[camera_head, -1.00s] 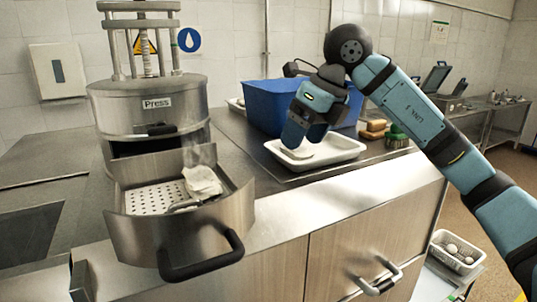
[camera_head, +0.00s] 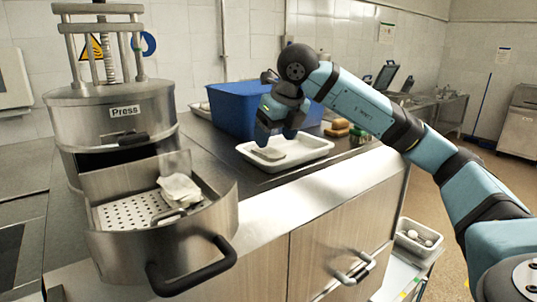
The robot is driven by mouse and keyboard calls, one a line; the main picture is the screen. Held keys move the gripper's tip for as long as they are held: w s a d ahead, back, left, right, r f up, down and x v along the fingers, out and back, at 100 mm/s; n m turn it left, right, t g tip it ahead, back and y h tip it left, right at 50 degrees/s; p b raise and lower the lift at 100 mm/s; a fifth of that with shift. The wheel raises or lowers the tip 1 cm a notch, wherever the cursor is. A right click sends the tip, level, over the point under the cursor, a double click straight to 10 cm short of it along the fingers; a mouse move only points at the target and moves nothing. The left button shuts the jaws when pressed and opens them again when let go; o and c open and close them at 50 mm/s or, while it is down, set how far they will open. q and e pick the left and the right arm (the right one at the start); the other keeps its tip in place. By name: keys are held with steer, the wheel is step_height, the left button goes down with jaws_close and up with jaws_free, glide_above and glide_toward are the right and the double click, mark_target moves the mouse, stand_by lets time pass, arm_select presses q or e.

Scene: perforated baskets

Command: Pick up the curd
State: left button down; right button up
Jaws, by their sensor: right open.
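A pale, flat piece that looks like the curd (camera_head: 268,154) lies in a shallow white tray (camera_head: 318,151) on the steel counter. My right gripper (camera_head: 275,139) is just above the tray, pointing down, with its fingers apart and nothing seen between them. Its fingertips are close to the pale piece; I cannot tell whether they touch it. My left gripper is out of view.
A press (camera_head: 110,110) stands at left with its perforated drawer (camera_head: 130,209) pulled out, a crumpled white cloth (camera_head: 180,189) inside. A blue bin (camera_head: 232,108) stands behind the tray. Brushes (camera_head: 338,129) lie right of it.

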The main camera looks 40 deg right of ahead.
mark_target(270, 150)
steer(key=x, duration=0.1)
steer(key=p+x, duration=0.1)
steer(key=x, duration=0.3)
steer(key=shift+w+d+r, duration=0.1)
steer(key=shift+w+d, duration=0.1)
steer(key=shift+d, duration=0.05)
steer(key=shift+a, duration=0.1)
steer(key=shift+a, duration=0.1)
steer(key=c, duration=0.9)
